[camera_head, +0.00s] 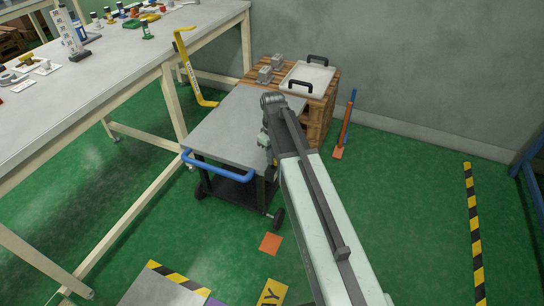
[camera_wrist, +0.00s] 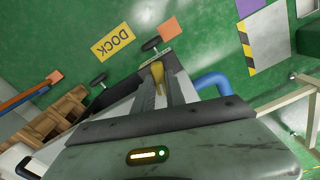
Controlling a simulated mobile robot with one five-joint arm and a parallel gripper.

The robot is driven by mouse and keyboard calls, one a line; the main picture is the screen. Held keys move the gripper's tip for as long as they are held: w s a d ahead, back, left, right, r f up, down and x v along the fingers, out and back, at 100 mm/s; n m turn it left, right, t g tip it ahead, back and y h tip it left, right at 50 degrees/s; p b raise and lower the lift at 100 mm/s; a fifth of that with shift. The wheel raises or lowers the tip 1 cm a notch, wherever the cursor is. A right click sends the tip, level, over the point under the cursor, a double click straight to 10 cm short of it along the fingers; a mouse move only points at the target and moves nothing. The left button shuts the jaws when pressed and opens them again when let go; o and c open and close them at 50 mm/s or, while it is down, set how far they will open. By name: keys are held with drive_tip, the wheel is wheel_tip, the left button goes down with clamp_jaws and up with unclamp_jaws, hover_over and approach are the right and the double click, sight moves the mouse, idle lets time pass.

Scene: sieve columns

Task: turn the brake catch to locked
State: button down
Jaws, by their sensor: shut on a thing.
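The grey-topped cart (camera_head: 222,130) with a blue push handle (camera_head: 215,169) stands on the green floor in the head view. My gripper (camera_head: 264,142) is at the cart's right side, near its front corner, and its fingers are mostly hidden by my arm. In the wrist view my gripper (camera_wrist: 160,90) is shut on a narrow yellow piece, which looks like the brake catch (camera_wrist: 157,70). Its lower part is hidden between the fingers. I cannot tell which way the catch is turned. The blue handle also shows in the wrist view (camera_wrist: 212,82).
A wooden crate (camera_head: 318,122) with a white tray (camera_head: 311,75) stands behind the cart. A long workbench (camera_head: 110,80) runs along the left. A yellow bar (camera_head: 187,66) stands between bench and cart. A DOCK sign (camera_wrist: 113,41) lies on the floor. The floor at right is mostly clear.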

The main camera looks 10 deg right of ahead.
drive_tip(key=m, duration=1.1)
drive_tip(key=shift+a+m, duration=0.1)
drive_tip(key=shift+m, duration=1.5)
drive_tip(key=c, duration=1.4)
unclamp_jaws()
